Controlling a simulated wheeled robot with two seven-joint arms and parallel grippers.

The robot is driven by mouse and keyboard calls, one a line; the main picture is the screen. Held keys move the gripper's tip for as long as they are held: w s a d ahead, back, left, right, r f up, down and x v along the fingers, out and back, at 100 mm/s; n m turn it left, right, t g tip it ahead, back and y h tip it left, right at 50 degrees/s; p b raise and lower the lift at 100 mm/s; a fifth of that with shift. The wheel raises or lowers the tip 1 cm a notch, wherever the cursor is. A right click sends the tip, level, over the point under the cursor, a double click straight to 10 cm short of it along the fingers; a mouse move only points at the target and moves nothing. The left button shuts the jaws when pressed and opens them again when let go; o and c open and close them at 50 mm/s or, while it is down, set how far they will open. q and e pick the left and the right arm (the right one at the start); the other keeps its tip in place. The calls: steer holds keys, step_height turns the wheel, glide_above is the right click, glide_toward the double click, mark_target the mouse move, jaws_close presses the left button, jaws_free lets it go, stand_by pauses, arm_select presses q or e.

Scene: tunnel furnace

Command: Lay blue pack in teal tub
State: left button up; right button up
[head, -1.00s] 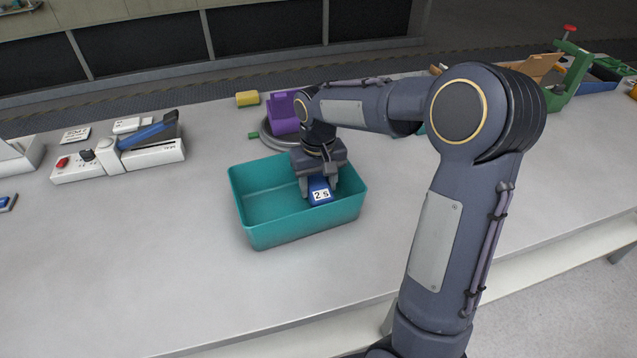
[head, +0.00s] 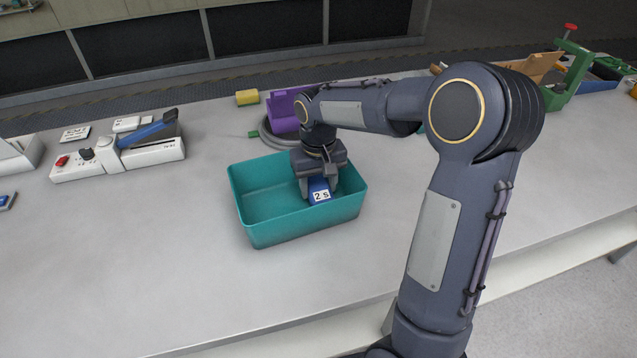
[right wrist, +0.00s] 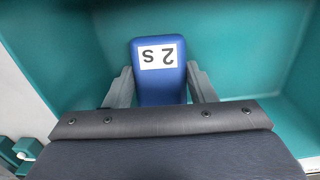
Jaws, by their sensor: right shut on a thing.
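The teal tub (head: 290,226) stands on the grey table, open side up. The blue pack (head: 319,186) carries a white label and is inside the right part of the tub, below the rim. My right gripper (head: 319,188) reaches down into the tub and is shut on the blue pack. In the right wrist view the pack (right wrist: 160,92) sits between the two fingers (right wrist: 160,88), with the teal floor and walls around it. I cannot tell whether the pack touches the tub floor. My left gripper is not in view.
A purple block (head: 284,110) and a grey coiled hose (head: 268,138) lie behind the tub. A white device with a blue lever (head: 146,133) is at the left. A green clamp (head: 567,75) stands at the far right. The table in front of the tub is clear.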

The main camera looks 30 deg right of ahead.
steer(key=o, duration=1.9)
steer(key=shift+r+p, duration=6.75)
steer(key=shift+r, duration=1.25)
